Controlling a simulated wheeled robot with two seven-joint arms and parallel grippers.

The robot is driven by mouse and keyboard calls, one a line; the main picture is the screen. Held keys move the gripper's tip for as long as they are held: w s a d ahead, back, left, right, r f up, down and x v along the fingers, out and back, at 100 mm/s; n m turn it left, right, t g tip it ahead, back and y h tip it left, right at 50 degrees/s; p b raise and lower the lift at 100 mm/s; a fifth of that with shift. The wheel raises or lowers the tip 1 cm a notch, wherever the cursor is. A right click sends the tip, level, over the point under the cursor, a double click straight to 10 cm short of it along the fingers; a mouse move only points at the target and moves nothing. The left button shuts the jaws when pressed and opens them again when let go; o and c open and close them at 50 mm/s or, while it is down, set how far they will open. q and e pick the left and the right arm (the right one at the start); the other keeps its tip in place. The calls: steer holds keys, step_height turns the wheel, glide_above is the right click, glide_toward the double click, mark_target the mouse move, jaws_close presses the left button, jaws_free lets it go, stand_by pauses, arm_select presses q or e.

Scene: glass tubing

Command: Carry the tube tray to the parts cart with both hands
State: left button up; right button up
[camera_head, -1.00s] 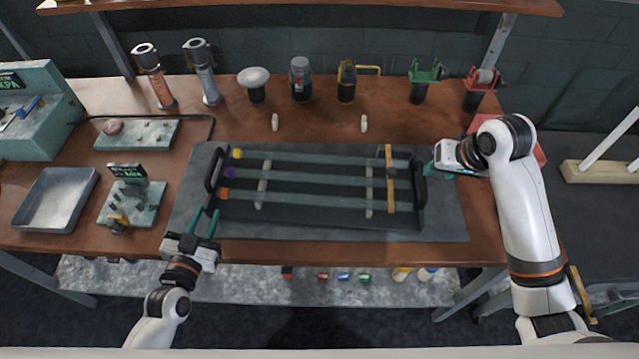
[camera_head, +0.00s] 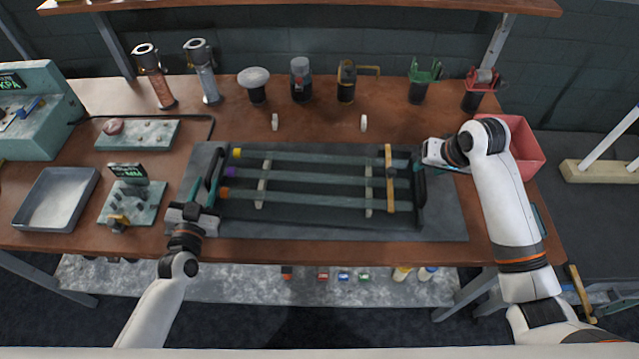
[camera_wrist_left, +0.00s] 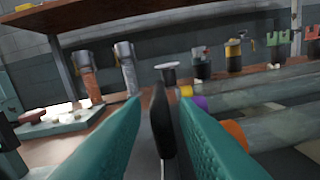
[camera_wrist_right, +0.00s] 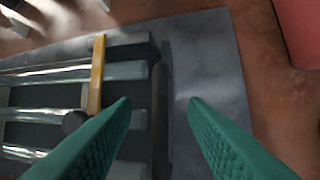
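The dark tube tray (camera_head: 300,221) lies on a grey mat on the bench, with several glass tubes (camera_head: 310,178) across it. The tubes have yellow, purple and orange ends at the left. A black handle stands at each short side. My left gripper (camera_head: 203,191) is open at the left handle (camera_head: 215,170); in the left wrist view the handle (camera_wrist_left: 161,120) stands between the teal fingers, apart from both. My right gripper (camera_wrist_right: 160,103) is open over the right handle, which shows between its fingers in the right wrist view, closer to the left finger. In the head view its fingertips are largely hidden.
A red bin (camera_head: 525,150) stands beside my right arm. A metal pan (camera_head: 55,200) and a small fixture plate (camera_head: 133,205) are on the left. Several cups and holders stand along the back. I cannot identify a parts cart in view.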

mark_target(422, 170)
arm_select(q)
steer(key=shift+w+d, duration=0.15)
steer(key=shift+w, duration=1.05)
steer(key=shift+w+d, duration=0.1)
steer(key=shift+w, duration=1.1)
arm_select(e)
steer(key=shift+x, duration=2.45)
arm_select(q)
jaws_close()
arm_select(e)
steer(key=c, duration=0.7)
jaws_close()
steer(key=shift+r, duration=0.1)
arm_select(q)
steer(key=shift+r, duration=0.1)
arm_select(e)
steer(key=shift+w+a+r, duration=0.1)
